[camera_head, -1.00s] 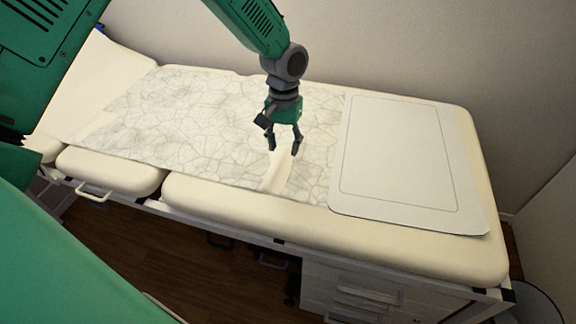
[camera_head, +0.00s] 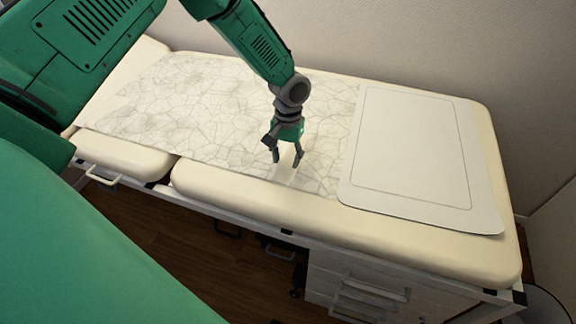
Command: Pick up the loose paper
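The loose paper (camera_head: 215,110), a wrinkled white sheet with a cracked line pattern, lies along the cream padded examination bed (camera_head: 235,195). My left gripper (camera_head: 287,160) points down over the right part of this sheet, close to the bed's front edge. Its two fingers are apart with nothing seen between them. I cannot tell whether the fingertips touch the paper. The gripper and arm hide a small part of the sheet. My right gripper is not in view.
A smooth pale mat (camera_head: 415,150) with a thin outline covers the bed's right end, beside the patterned paper. The wall (camera_head: 400,45) stands close behind the bed. Drawers (camera_head: 365,290) are under its right part. Bare wooden floor (camera_head: 190,235) shows in front.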

